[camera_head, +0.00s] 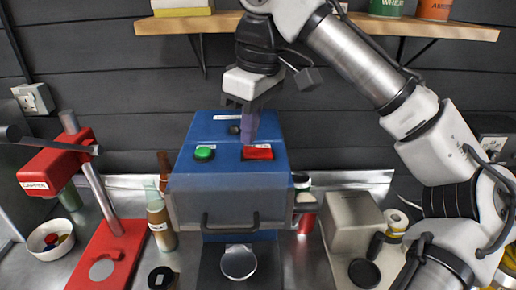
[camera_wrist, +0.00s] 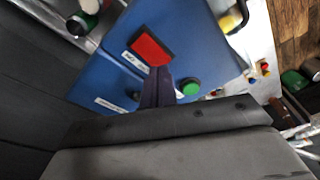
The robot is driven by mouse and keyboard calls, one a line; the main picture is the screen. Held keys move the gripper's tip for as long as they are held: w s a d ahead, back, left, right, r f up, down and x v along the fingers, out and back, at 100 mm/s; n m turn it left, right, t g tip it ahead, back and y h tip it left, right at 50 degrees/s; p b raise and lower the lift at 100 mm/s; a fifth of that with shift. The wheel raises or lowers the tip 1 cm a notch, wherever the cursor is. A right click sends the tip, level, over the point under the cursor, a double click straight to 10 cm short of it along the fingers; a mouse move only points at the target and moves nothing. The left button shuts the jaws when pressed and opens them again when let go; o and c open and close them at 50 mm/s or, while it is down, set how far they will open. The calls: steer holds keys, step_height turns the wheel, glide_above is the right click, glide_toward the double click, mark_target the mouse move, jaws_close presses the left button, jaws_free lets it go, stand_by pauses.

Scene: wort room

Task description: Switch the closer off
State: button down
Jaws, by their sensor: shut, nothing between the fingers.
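The closer, a blue box-shaped machine (camera_head: 220,180), stands on the steel bench in the middle of the head view. Its sloping top carries a round green button (camera_head: 204,153) on the left and a rectangular red switch (camera_head: 258,153) on the right. In the wrist view the red switch (camera_wrist: 151,46) and the green button (camera_wrist: 190,87) both show. My gripper (camera_head: 249,138) is shut and empty, its purple fingers pointing down just above and behind the red switch. In the wrist view its fingertips (camera_wrist: 158,72) are close to the switch's edge; I cannot tell whether they touch.
A red capper stand (camera_head: 105,255) is at left, with a white bowl (camera_head: 50,238) beside it. A brown bottle (camera_head: 160,225) stands left of the closer. A beige box-shaped device (camera_head: 350,220) stands to the right. A wooden shelf (camera_head: 315,25) hangs above.

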mark_target(251, 150)
steer(key=shift+f+b, duration=0.4)
steer(key=shift+f, duration=0.5)
stand_by(0.4)
steer(key=shift+r, duration=0.15)
step_height(251, 150, up, 3)
steer(key=shift+f+p, duration=0.2)
steer(key=shift+p, duration=1)
steer(key=shift+r, duration=2.1)
